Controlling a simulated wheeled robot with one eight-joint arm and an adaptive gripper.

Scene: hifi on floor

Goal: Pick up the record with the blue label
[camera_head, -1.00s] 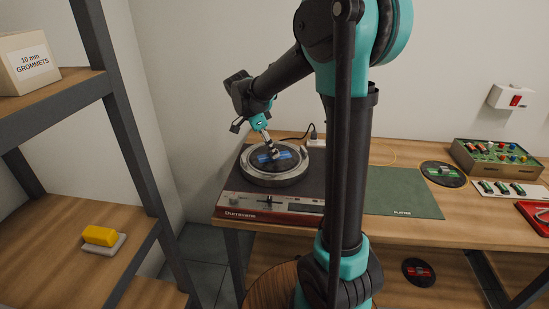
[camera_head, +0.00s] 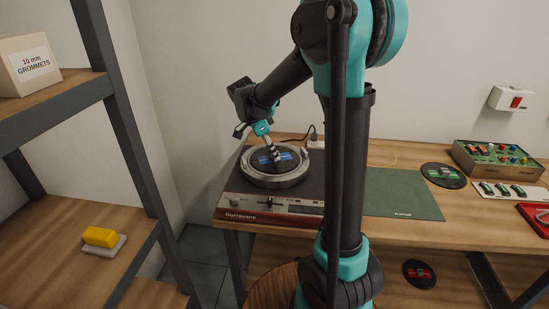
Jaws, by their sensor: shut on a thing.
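The record with the blue label (camera_head: 262,160) is a dark disc on the round silver platter of the turntable (camera_head: 240,202). My gripper (camera_head: 277,158) points down at the label from above and is shut on the record near its middle. The fingertips cover part of the blue label. I cannot tell whether the record is clear of the platter. A record with a green label (camera_head: 443,175) lies on the workbench at the right. A record with a red label (camera_head: 418,273) is on the lower level under the bench.
A green mat (camera_head: 400,196) lies right of the turntable. A box with coloured knobs (camera_head: 497,161), a white strip (camera_head: 510,191) and a red tray (camera_head: 533,218) are at the right. A shelf with a yellow block (camera_head: 100,237) and a grommets box (camera_head: 28,67) stands at the left.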

